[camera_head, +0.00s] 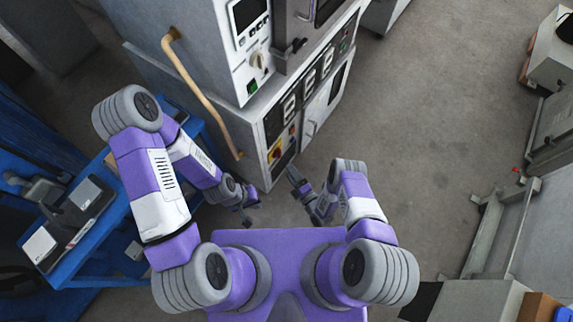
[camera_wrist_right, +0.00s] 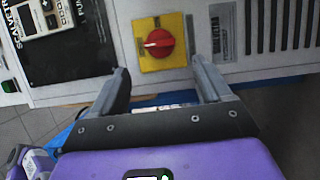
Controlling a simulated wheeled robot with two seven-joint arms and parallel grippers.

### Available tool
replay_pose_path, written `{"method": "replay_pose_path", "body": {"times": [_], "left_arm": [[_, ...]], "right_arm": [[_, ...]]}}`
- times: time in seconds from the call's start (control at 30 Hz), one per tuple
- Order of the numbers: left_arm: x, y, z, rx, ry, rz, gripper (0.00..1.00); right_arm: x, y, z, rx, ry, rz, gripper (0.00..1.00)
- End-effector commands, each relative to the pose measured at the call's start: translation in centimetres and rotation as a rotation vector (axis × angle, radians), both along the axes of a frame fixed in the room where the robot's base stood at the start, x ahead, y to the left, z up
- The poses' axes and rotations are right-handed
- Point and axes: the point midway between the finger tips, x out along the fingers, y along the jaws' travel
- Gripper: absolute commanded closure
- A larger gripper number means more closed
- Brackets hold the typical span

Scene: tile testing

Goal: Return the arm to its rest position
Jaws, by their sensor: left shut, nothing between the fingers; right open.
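My left arm comes in from the left, bent at the elbow, and its gripper (camera_head: 248,218) points down beside the blue bench, shut and empty. My right arm is folded in front of my purple body. Its gripper (camera_head: 294,178) is close to the front of the grey machine (camera_head: 187,68). In the right wrist view the two fingers of this gripper (camera_wrist_right: 160,82) stand wide apart with nothing between them. A red rotary switch on a yellow plate (camera_wrist_right: 160,43) shows beyond the fingertips, on the machine's panel.
A blue bench (camera_head: 75,262) with tools and a tray stands at the left. A tan pipe (camera_head: 200,92) runs along the machine's side. Grey floor (camera_head: 425,130) is clear to the right. A metal frame (camera_head: 500,225) stands at the far right.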

Motion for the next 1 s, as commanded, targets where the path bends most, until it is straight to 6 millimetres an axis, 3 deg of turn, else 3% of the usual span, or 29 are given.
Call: {"method": "replay_pose_path", "body": {"times": [0.17, 0.73, 0.87, 1.0], "left_arm": [[0.0, 0.0, 0.3, 0.0, 0.0, 0.0, 1.0], [0.0, 0.0, 0.3, 0.0, 0.0, 0.0, 1.0], [0.0, 0.0, 0.8, 0.0, 0.0, 0.0, 1.0], [0.0, 0.0, 1.9, 0.0, 0.0, 0.0, 1.0]], "right_arm": [[-0.8, -0.4, 0.0, 0.0, 0.0, 0.001, 0.22], [-0.5, -0.6, 0.1, 0.006, 0.014, -0.005, 0.22], [1.1, -1.9, 0.6, 0.062, 0.161, -0.051, 0.22], [3.0, -4.5, 1.9, 0.234, 0.504, -0.19, 0.22]]}}
